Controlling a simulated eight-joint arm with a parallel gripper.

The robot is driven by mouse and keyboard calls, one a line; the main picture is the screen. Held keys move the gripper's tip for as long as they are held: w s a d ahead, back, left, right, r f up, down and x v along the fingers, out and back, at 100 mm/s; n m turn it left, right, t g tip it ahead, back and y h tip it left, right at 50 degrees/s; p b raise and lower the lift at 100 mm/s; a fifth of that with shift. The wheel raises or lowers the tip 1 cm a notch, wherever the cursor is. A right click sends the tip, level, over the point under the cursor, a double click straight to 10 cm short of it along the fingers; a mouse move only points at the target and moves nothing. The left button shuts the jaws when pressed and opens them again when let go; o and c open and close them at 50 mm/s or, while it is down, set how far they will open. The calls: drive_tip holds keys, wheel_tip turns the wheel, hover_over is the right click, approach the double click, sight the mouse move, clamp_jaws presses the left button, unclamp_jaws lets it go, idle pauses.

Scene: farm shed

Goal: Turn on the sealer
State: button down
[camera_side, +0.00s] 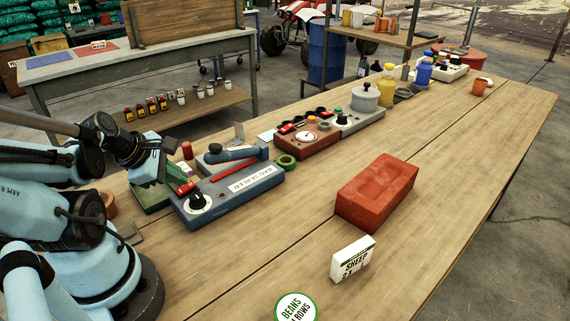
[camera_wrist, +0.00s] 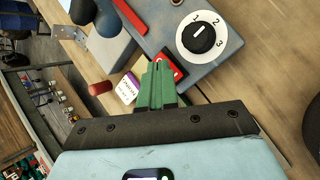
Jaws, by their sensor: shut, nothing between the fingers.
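The bag sealer (camera_side: 240,190) is a blue-grey box on the wooden bench, with a "BAG SEALER" label, a red strip and a raised blue-grey arm on top. Its black dial (camera_side: 197,201), numbered 1 to 3, also shows in the wrist view (camera_wrist: 202,38). A red switch (camera_side: 186,188) sits beside the dial. In the wrist view the red switch (camera_wrist: 172,67) is partly hidden by my green fingertips. My gripper (camera_wrist: 158,84) is shut and empty, with its tips at the switch's edge. I cannot tell whether they touch it.
A red brick (camera_side: 376,192) and a sheep card box (camera_side: 352,260) stand right of the sealer. A red device (camera_side: 307,140) and a grey device (camera_side: 360,120) stand behind it. A red cylinder (camera_wrist: 100,88) and a small purple-white box (camera_wrist: 127,90) are close beside my fingers.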

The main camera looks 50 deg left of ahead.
drive_tip(key=shift+r, duration=0.1)
drive_tip(key=shift+w+r, duration=0.25)
drive_tip(key=shift+r, duration=0.95)
drive_tip(key=shift+w+r, duration=0.25)
drive_tip(key=shift+r, duration=0.95)
